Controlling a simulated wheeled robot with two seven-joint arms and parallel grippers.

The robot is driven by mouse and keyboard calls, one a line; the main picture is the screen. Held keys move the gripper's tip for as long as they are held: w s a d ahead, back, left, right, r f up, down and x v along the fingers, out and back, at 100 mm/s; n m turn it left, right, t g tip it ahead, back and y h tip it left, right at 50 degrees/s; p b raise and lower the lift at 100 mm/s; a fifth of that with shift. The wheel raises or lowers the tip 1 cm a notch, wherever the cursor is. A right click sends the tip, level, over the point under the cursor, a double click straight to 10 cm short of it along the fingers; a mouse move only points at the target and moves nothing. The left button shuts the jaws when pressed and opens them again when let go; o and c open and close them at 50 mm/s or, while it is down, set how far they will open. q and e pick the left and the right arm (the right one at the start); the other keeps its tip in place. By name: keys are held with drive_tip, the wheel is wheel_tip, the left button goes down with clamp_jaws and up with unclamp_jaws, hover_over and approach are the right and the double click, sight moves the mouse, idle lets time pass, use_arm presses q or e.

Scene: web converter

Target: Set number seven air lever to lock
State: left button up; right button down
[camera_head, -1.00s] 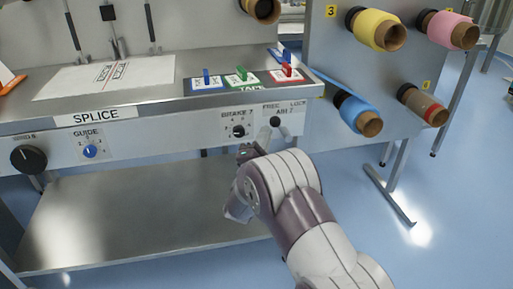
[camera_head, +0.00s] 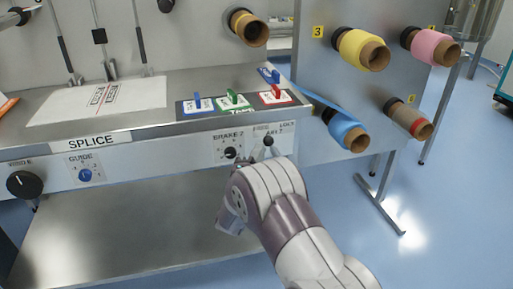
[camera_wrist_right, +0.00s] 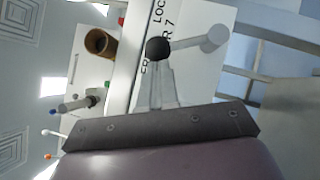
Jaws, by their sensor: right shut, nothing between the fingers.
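The number seven air lever has a black ball (camera_head: 268,141) under the FREE, LOCK and AIR 7 lettering on the front panel, at the far right. In the right wrist view its ball (camera_wrist_right: 158,49) and grey shaft (camera_wrist_right: 190,43) show clearly. The ball lies between the FREE and LOCK words, with the shaft running to a grey pivot. My right gripper (camera_wrist_right: 157,72) is shut and empty, its tips close beside the ball; I cannot tell whether they touch. My left gripper is out of view.
A black BRAKE 7 knob (camera_head: 230,152) is just left of the lever. Above, the splice table (camera_head: 150,118) carries small blue, green (camera_head: 233,96) and red levers. Coloured rolls (camera_head: 349,131) stand out from the panel at right. Open floor lies right of my arm.

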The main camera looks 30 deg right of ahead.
sight(267, 141)
drive_tip(key=r+m+p, duration=0.1)
drive_tip(key=p, duration=0.2)
drive_tip(key=d+r+m+g+y+p, duration=0.1)
drive_tip(key=p, duration=0.2)
drive_tip(key=d+r+m+g+p, duration=0.1)
drive_tip(key=m+p, duration=0.1)
drive_tip(key=p, duration=0.1)
drive_tip(key=shift+s+d+r, duration=0.2)
drive_tip(key=shift+s+r, duration=0.05)
drive_tip(key=shift+s, duration=0.05)
drive_tip(key=d+m+g+y+p, duration=0.1)
drive_tip(key=d+m+y+p, duration=0.1)
drive_tip(key=p, duration=0.2)
drive_tip(key=s+d+m+y+p, duration=0.1)
drive_tip(key=d+m+p, duration=0.1)
drive_tip(key=d+p, duration=0.1)
drive_tip(key=shift+s+m+g+y+p, duration=0.1)
drive_tip(key=shift+m+g+y+p, duration=0.3)
drive_tip(key=shift+p, duration=0.3)
drive_tip(key=shift+d, duration=0.1)
